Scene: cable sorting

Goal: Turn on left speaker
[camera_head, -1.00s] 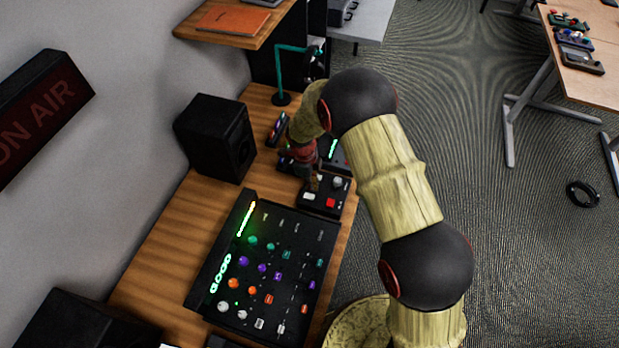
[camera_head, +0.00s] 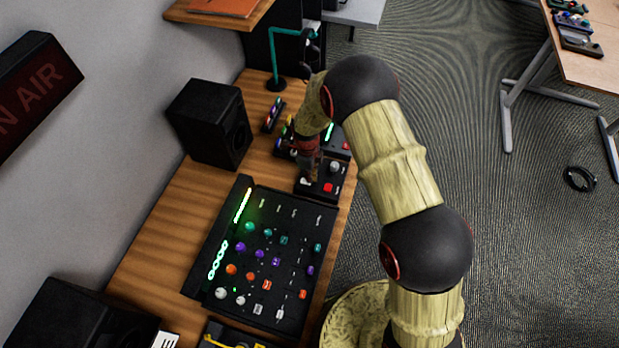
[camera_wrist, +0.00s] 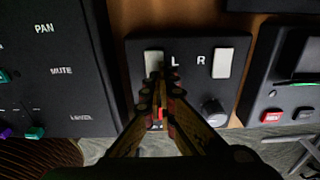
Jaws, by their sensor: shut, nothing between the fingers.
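A small black control box (camera_head: 325,187) lies on the wooden desk beyond the mixer. In the wrist view the box (camera_wrist: 190,88) carries a white switch marked L (camera_wrist: 153,62), a white switch marked R (camera_wrist: 222,63), a red button and a grey knob (camera_wrist: 213,112). My gripper (camera_wrist: 163,76) is shut and empty, its tips at the lower right edge of the L switch; I cannot tell whether they touch it. In the head view my gripper (camera_head: 306,180) points down over the box. Two black speakers stand on the desk, one at the far left (camera_head: 212,122) and one at the near left (camera_head: 78,312).
The mixer (camera_head: 262,258) with knobs and faders lies in front of the box. Another black device (camera_wrist: 290,85) sits right of it in the wrist view. A green stand (camera_head: 275,62) rises behind. Bare desk (camera_head: 165,235) shows left of the mixer.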

